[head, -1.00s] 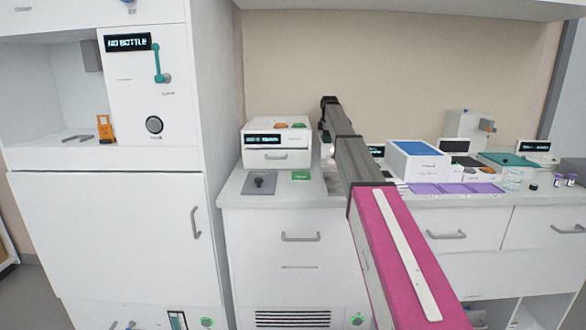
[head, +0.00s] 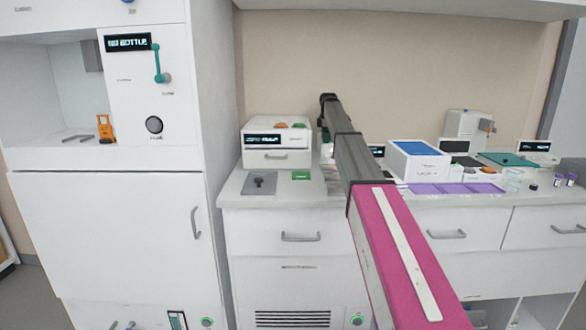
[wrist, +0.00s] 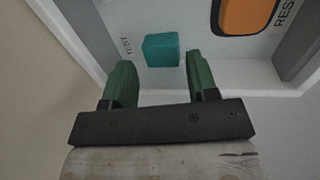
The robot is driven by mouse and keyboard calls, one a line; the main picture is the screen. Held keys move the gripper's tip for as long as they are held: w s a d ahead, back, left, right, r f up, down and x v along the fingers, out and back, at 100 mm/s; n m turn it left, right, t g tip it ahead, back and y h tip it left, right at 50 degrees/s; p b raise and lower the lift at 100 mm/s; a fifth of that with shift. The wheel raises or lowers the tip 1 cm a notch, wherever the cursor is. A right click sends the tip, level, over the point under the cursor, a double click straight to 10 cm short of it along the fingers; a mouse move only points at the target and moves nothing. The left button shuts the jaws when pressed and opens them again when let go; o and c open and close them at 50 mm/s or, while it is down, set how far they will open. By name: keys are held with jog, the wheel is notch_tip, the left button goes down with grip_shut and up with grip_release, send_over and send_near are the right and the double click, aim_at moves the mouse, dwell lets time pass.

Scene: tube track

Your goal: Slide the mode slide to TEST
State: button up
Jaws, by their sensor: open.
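In the wrist view a teal block-shaped knob (wrist: 161,50), which looks like the mode slide's handle, stands on a white panel. A small dark label to its left (wrist: 126,45) seems to read TEST. My gripper (wrist: 159,72) is open, with one green finger to each side of the knob in the picture. The knob appears at or just beyond the fingertips, and I see no clear contact. In the head view my arm covers this spot, so the slide and most of the gripper are hidden there.
An orange button (wrist: 247,12) with a label starting RES is right of the knob. The panel has raised grey and white edges (wrist: 75,40). In the head view a white box with a display (head: 277,148) stands left of my arm, and a blue-topped box (head: 418,160) right.

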jog(key=shift+r, duration=2.75)
